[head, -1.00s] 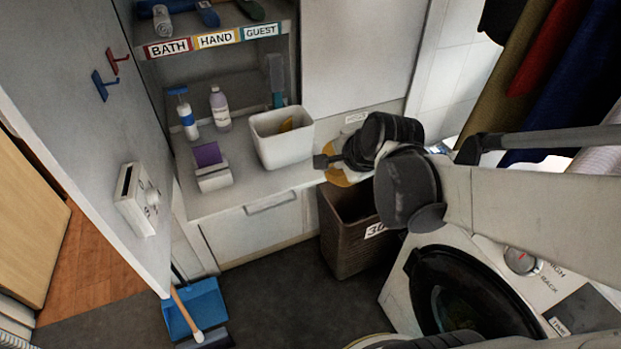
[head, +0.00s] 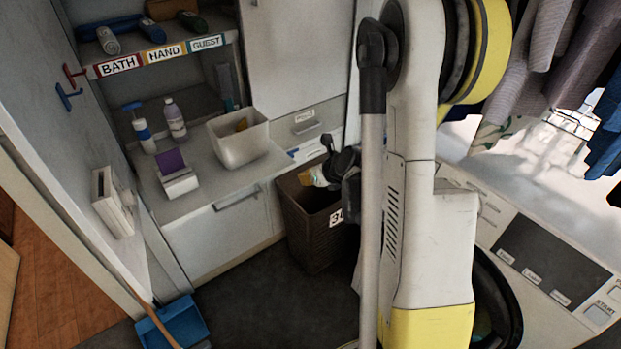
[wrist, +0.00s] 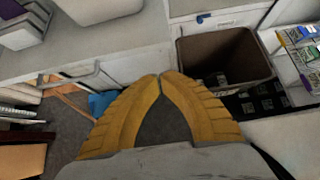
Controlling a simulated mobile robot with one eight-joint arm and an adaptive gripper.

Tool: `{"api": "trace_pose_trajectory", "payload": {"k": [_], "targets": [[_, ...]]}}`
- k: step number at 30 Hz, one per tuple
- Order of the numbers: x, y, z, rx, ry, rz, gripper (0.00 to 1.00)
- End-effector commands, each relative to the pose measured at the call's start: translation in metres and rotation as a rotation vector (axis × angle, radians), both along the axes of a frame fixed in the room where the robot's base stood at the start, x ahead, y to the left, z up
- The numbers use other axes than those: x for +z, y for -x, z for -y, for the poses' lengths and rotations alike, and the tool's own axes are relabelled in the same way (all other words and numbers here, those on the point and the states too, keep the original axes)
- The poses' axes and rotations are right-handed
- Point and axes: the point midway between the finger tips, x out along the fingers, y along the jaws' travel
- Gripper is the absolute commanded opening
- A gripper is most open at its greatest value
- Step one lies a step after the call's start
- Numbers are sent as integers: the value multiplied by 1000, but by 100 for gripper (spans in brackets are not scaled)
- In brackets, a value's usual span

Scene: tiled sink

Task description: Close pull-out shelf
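I cannot tell for certain which part is the pull-out shelf. One candidate is a rack of small labelled packages (wrist: 303,52) at the right edge of the wrist view; my arm hides that area in the head view. Another is the pale counter unit (head: 215,240), whose front has a bar handle; that handle (wrist: 88,76) also shows left of my fingers in the wrist view. My gripper (wrist: 160,77) has its yellow fingertips together with nothing visible between them. In the head view my gripper (head: 320,176) is small and partly hidden, above the brown bin.
The brown bin (head: 305,222) stands on the floor beside the counter. A white tub (head: 238,145), bottles and a purple-topped box (head: 176,180) sit on the counter. A washer (head: 545,262) stands at right, with clothes hanging above. A blue dustpan (head: 175,325) lies at lower left.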

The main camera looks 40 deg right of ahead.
Motion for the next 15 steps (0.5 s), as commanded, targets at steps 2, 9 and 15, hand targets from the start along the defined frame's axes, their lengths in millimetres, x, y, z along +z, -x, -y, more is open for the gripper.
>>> {"api": "trace_pose_trajectory", "payload": {"k": [2,9,15], "targets": [[-16,-14,-1,3,1,-1,0],[-28,-50,-1,3,2,0,0],[-26,-66,0,2,2,-1,0]]}}
